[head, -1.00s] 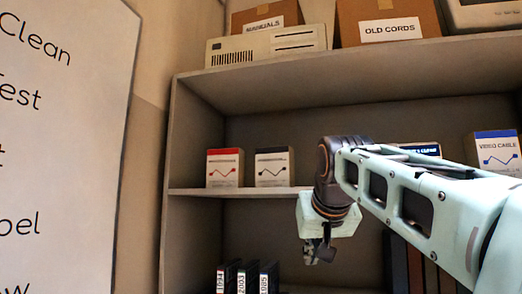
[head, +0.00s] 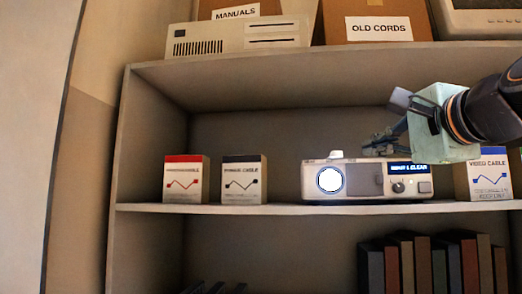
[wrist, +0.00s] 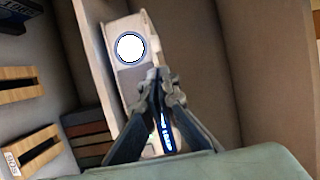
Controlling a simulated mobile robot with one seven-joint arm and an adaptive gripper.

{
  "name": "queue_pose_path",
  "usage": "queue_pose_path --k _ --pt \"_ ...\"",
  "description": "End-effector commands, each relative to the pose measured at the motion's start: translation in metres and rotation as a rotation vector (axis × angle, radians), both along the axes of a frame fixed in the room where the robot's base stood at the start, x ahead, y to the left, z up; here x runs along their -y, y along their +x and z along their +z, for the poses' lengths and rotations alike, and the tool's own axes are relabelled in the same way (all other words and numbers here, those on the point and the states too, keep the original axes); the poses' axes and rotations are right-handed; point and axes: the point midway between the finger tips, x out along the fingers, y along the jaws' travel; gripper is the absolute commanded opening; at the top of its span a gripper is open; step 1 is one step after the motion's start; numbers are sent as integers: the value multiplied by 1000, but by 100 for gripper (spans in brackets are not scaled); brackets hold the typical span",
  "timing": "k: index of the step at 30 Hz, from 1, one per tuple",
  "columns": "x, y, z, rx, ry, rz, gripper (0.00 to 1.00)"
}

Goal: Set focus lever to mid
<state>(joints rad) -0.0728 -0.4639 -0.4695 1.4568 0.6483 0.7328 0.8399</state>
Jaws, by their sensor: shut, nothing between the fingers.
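A pale projector (head: 345,190) stands on the middle shelf in the head view. Its round lens (head: 330,180) glows white with a dark rim, and a small blue screen is on its right. A small raised piece shows on its top above the lens; I cannot tell whether it is the focus lever. My gripper (head: 378,145) is just above the projector's right half, shut and empty. In the wrist view my gripper (wrist: 162,85) points along the projector's top toward the lens end, and its fingers hide part of the projector. I cannot tell whether they touch it.
A red-topped box (head: 186,180) and a black-topped box (head: 244,180) stand left of the projector. A blue-topped video cable box (head: 489,175) stands close on its right. The upper shelf board (head: 290,65) is above my gripper. Several books (head: 405,265) are below.

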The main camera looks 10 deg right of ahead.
Motion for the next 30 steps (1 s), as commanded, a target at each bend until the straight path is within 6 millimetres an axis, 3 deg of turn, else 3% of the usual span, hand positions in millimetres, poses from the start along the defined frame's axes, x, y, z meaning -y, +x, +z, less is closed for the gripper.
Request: queue_pose_path --k 6,12,18,30 --pt "-4 43 1 -5 -1 2 0" --pt "-5 71 0 -3 -2 1 0" --pt "-6 82 -1 -3 -3 0 0" --pt "-6 82 -1 -2 -4 0 0"
